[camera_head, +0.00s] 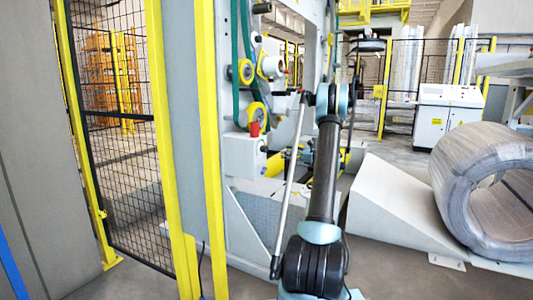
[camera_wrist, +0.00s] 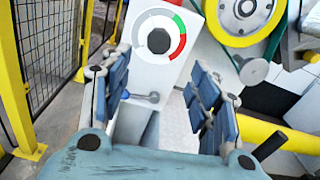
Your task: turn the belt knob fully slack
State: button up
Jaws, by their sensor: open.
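The knob's pointer is too small to read. In the head view the white box (camera_head: 240,157) with a red button on top (camera_head: 254,129) hangs on the machine.
The green belt (camera_wrist: 280,40) and a yellow pulley (camera_wrist: 243,14) are right of the dial. A small lever (camera_wrist: 150,97) sticks out below it. A yellow bar (camera_wrist: 270,133) lies at lower right. Yellow-framed mesh fencing (camera_head: 118,130) is left; a large coil (camera_head: 460,190) is right.

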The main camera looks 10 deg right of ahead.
aim_at(267, 149)
jog(key=x, duration=1.3)
jog(key=shift+w+a, duration=0.15)
jog(key=c, duration=1.1)
